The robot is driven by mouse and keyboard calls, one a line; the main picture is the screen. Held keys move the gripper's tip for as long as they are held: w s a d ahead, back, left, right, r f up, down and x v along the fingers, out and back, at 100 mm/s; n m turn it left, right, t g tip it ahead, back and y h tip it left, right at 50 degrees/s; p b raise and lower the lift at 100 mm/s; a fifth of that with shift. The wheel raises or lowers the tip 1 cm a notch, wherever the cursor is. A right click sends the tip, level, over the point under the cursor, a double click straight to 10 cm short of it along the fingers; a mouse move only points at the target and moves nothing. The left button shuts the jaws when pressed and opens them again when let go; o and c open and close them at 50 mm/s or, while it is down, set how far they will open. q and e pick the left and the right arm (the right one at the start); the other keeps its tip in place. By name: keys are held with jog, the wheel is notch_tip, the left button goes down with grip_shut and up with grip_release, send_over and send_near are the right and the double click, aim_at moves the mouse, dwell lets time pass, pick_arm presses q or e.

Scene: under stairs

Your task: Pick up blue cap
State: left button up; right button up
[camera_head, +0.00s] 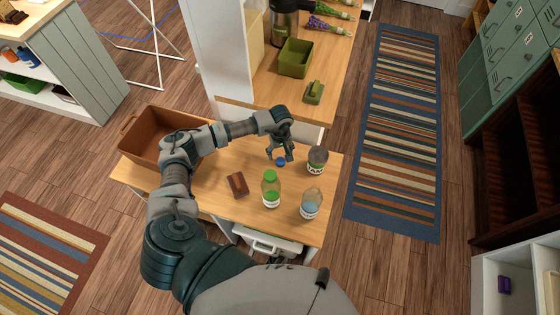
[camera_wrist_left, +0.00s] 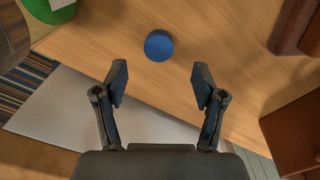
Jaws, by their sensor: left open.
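The blue cap (camera_head: 281,162) lies flat on the wooden table (camera_head: 215,180). In the left wrist view the blue cap (camera_wrist_left: 159,45) shows as a small round disc on bare wood, just beyond the fingertips and roughly midway between them. My left gripper (camera_head: 276,155) is above the table right by the cap, pointing down. In the left wrist view the left gripper (camera_wrist_left: 159,84) is open and empty, its two fingers spread wide with the cap apart from both. My right gripper is not in view.
A jar (camera_head: 318,160) stands close right of the cap. A green-capped bottle (camera_head: 271,189) and a clear bottle (camera_head: 311,203) stand nearer the front. A brown block (camera_head: 237,185) lies left of them. A brown crate (camera_head: 150,138) sits at the table's left end.

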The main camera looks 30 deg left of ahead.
aim_at(281, 161)
pick_arm(q)
jog(key=shift+d+f, duration=0.2)
jog(key=shift+f, duration=0.35)
notch_tip(281, 161, down, 5)
jog(key=shift+w+a+r+p, duration=0.1)
jog(key=shift+a+r+p, duration=0.1)
jog(key=shift+p, duration=0.1)
jog(key=shift+f, duration=0.2)
jog(key=shift+d, duration=0.1)
jog(key=c, duration=0.9)
